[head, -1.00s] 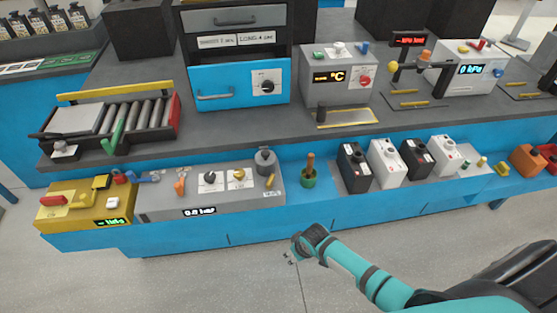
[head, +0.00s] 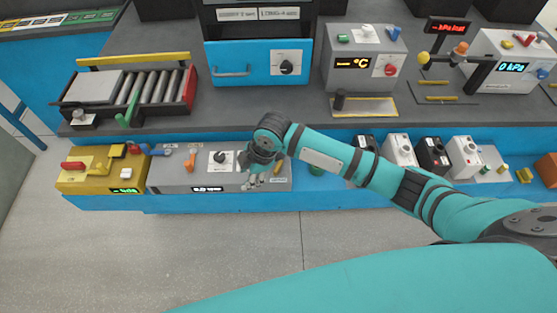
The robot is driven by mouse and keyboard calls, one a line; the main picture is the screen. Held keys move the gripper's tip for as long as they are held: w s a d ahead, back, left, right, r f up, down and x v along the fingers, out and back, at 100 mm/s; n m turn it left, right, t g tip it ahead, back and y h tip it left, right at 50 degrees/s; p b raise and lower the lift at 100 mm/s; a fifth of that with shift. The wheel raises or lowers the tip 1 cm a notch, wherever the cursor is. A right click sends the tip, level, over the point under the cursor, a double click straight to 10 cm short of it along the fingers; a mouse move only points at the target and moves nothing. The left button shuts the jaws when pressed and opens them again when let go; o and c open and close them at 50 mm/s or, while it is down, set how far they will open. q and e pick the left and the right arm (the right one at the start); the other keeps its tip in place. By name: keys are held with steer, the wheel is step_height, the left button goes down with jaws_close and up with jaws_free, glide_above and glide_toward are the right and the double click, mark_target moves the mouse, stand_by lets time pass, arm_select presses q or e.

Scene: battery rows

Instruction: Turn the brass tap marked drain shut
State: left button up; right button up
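The grey pressure panel (head: 170,178) sits on the low blue ledge at left. A small brass tap lever (head: 278,169) is near its right end, with a small white label (head: 279,181) below it too small to read. My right gripper (head: 253,180) points down over the right part of the panel, just left of the brass lever. I cannot tell whether it touches anything or how far its fingers are apart. It hides the yellow knob and most of the grey cylinder there. My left gripper is not in view.
On the panel, left of the gripper, are a black dial (head: 220,157) and an orange lever (head: 191,158). A yellow box (head: 95,171) with a red handle stands further left. Black and white battery units (head: 432,152) stand at right, partly behind my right arm. The floor in front is clear.

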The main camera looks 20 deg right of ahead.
steer(key=w+d+r+n+h, duration=0.1)
steer(key=w+d+r+n, duration=0.1)
steer(key=d+r+n, duration=0.3)
step_height(320, 180, up, 7)
steer(key=n+g+h+p, duration=0.2)
steer(key=n+h, duration=0.1)
glide_above(278, 166)
step_height(278, 166, down, 16)
steer(key=shift+f+p, duration=0.1)
steer(key=shift+p, duration=1.15)
steer(key=shift+c, duration=0.2)
jaws_close()
